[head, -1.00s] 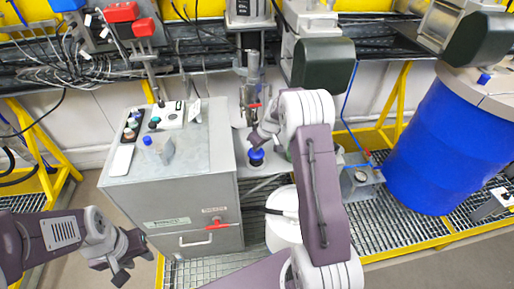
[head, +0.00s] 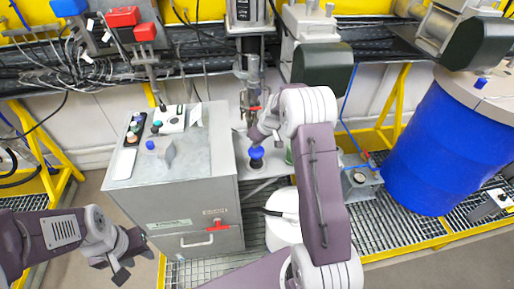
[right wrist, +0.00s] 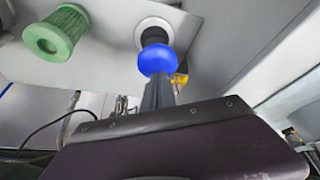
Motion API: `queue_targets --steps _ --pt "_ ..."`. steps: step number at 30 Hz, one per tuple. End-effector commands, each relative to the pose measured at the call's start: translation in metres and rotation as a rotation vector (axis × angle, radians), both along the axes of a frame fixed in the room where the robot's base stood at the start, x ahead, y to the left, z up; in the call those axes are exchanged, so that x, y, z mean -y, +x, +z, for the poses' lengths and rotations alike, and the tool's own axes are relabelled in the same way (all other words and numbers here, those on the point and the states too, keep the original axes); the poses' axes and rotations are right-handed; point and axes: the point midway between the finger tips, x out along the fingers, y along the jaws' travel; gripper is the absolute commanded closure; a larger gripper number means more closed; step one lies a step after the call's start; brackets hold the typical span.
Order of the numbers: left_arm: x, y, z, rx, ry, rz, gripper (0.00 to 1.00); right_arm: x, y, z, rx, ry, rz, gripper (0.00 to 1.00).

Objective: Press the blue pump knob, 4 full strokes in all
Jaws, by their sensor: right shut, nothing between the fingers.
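The blue pump knob (head: 256,153) stands on a dark stem behind the grey cabinet's right side in the head view. In the right wrist view the knob (right wrist: 157,60) sits on a black collar in a pale round flange. My right gripper (head: 258,136) is just above the knob. Its shut, empty fingers (right wrist: 158,88) point at the knob and meet its edge in the picture; I cannot tell whether they touch. My left gripper (head: 124,262) hangs low at the left, away from the knob; its jaw opening is unclear.
A green ribbed knob (right wrist: 55,34) stands beside the blue one. The grey cabinet (head: 185,215) with a red handle is to the left. A white container (head: 283,218) stands below my right arm. A large blue drum (head: 445,145) is at the right. Cables and pipes run along the back.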

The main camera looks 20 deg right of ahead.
Motion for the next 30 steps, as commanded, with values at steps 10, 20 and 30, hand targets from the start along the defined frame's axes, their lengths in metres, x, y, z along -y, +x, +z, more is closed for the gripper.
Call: queue_targets --steps 10,20,30 --pt "0.000 0.000 0.000 0.000 0.000 0.000 0.64 0.000 0.000 0.000 0.002 -0.001 0.001 1.00" --pt "0.000 0.000 0.020 0.000 0.000 0.000 0.64 0.001 0.001 0.030 0.004 -0.003 0.001 1.00" --pt "0.000 0.000 0.040 0.000 0.000 0.000 0.64 0.000 0.001 0.062 0.003 -0.002 0.000 1.00"
